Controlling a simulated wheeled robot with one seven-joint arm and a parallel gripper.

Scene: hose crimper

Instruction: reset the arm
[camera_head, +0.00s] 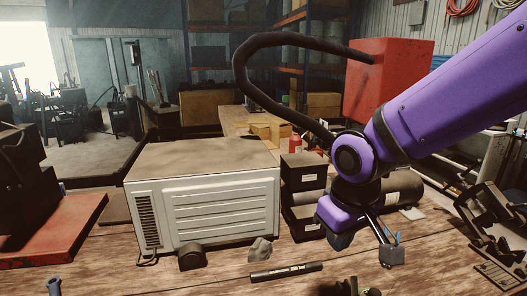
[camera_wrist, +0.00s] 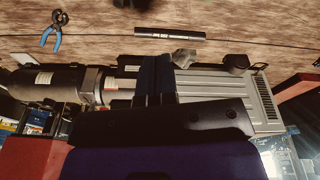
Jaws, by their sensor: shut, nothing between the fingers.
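My gripper (camera_head: 341,238) hangs below the purple arm at the right of the head view, above the wooden bench and in front of dark boxes. In the wrist view its dark blue fingers (camera_wrist: 155,78) are together with nothing between them. A black hose (camera_head: 240,65) loops from a red box (camera_head: 400,85) down behind my arm; its lower end is hidden by the arm.
A white ribbed metal case (camera_head: 205,200) stands left of my gripper. A black rod (camera_head: 286,272) and grey lump (camera_head: 260,250) lie in front. Blue-handled pliers (camera_wrist: 54,32) lie on the bench. Stacked dark boxes (camera_head: 303,175) stand close behind my gripper.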

